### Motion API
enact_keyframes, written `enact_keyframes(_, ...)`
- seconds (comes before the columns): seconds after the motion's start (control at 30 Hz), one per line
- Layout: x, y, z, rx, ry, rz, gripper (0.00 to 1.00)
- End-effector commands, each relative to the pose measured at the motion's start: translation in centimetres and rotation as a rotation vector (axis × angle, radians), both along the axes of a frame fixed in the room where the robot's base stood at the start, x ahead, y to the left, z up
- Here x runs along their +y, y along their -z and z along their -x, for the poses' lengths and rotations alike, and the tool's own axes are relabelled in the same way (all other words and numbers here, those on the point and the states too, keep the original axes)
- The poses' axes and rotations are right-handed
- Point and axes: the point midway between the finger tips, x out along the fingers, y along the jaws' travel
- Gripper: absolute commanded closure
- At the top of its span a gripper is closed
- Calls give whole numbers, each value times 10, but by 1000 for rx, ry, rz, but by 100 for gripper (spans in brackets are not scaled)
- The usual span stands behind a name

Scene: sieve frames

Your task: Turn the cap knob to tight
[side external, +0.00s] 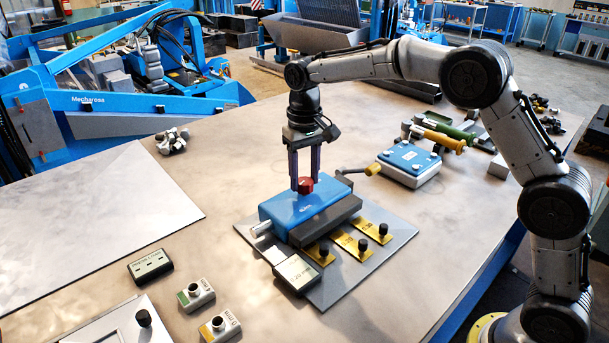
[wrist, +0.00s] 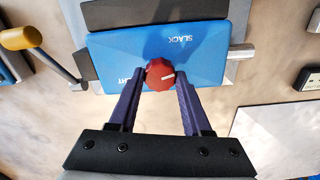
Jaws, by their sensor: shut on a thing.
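The red cap knob (side external: 306,186) stands on top of the blue block (side external: 278,207). The blue face (wrist: 112,50) carries the upside-down word SLACK above and right of the knob. A second word, partly hidden by a finger and seemingly TIGHT, is at lower left. My gripper (side external: 305,179) points straight down, its two fingers closed on the knob's sides. In the wrist view my gripper (wrist: 161,84) has one finger on each side of the knob.
The block sits on a grey plate (side external: 386,251) with brass tabs (side external: 352,244) bearing black knobs. A yellow-ended lever (side external: 372,169) sticks out to the right. A blue-topped box (side external: 409,158) stands beyond it. Small labelled boxes (side external: 196,294) lie at front left.

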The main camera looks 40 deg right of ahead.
Motion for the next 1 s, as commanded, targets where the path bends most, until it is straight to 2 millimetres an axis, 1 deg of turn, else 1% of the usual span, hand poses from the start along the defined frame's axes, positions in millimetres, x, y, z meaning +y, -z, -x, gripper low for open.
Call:
enact_keyframes(0.2, 0, -1, 0, -2, 132, 0, 100)
enact_keyframes(0.4, 0, -1, 0, -2, 204, 0, 100)
enact_keyframes(0.63, 0, -1, 0, -2, 236, -1, 100)
enact_keyframes(0.97, 0, -1, 0, -3, 237, 0, 100)
enact_keyframes(1.0, 0, -1, 0, -3, 237, 0, 50)
